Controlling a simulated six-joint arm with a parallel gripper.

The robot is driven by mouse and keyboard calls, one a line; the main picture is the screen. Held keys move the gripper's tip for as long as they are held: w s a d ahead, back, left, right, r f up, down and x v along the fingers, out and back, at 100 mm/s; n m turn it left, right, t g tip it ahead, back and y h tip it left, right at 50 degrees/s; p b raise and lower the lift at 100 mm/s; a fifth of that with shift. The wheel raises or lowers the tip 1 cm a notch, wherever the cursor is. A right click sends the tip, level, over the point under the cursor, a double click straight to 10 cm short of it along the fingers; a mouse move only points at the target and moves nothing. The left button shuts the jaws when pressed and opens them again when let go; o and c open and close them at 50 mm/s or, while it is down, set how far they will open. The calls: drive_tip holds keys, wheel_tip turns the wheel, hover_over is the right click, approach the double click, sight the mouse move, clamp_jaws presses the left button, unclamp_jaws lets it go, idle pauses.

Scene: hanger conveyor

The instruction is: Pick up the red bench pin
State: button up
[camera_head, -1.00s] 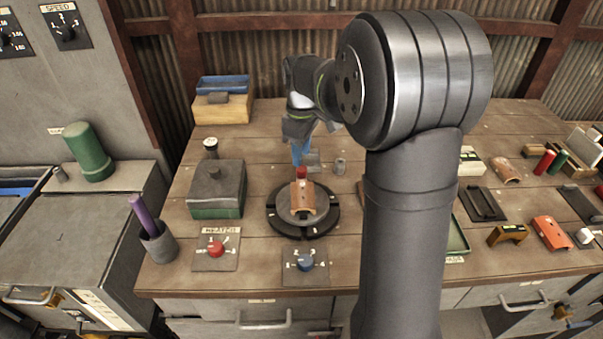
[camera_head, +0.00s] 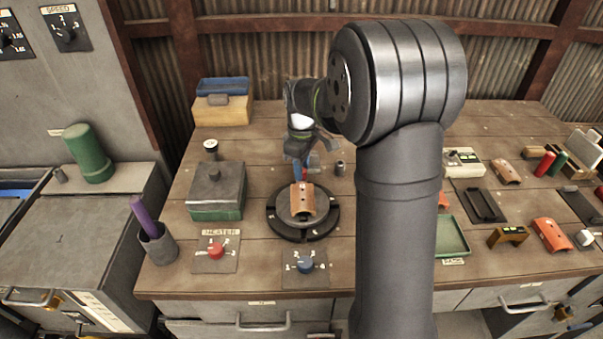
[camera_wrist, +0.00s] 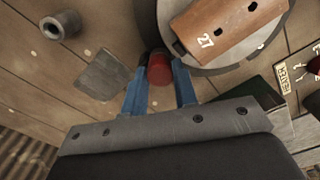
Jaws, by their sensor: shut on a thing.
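The red bench pin (camera_wrist: 160,69) is a short red cylinder between the blue fingers of my gripper (camera_wrist: 160,86) in the wrist view, close beside the round turntable. My gripper is shut on it. In the head view my gripper (camera_head: 299,172) points down at the far rim of the dark turntable (camera_head: 283,228). There the pin is mostly hidden by the fingers, and I cannot tell whether it is clear of the bench. A copper-orange curved plate (camera_head: 303,199) lies on the turntable, and its number 27 shows in the wrist view.
A grey bushing (camera_head: 340,168) stands right of my gripper. A green-grey box (camera_head: 216,190) stands to the left. A cup (camera_head: 158,243) holds a purple rod. Two knob panels (camera_head: 306,264) lie at the front.

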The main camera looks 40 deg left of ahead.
drive_tip(key=shift+r, duration=0.15)
drive_tip(key=shift+r, duration=0.3)
wheel_tip(320, 180, up, 4)
drive_tip(key=shift+w+d+f, duration=0.1)
drive_tip(key=shift+d+f, duration=0.05)
drive_tip(key=shift+f, duration=0.05)
drive_tip(key=w+d+r, duration=0.4)
drive_tip(key=d+r, duration=0.2)
drive_tip(key=d, duration=0.4)
drive_tip(key=shift+w+d+r, duration=0.2)
drive_tip(key=shift+d+r, duration=0.05)
drive_tip(key=shift+r, duration=2.55)
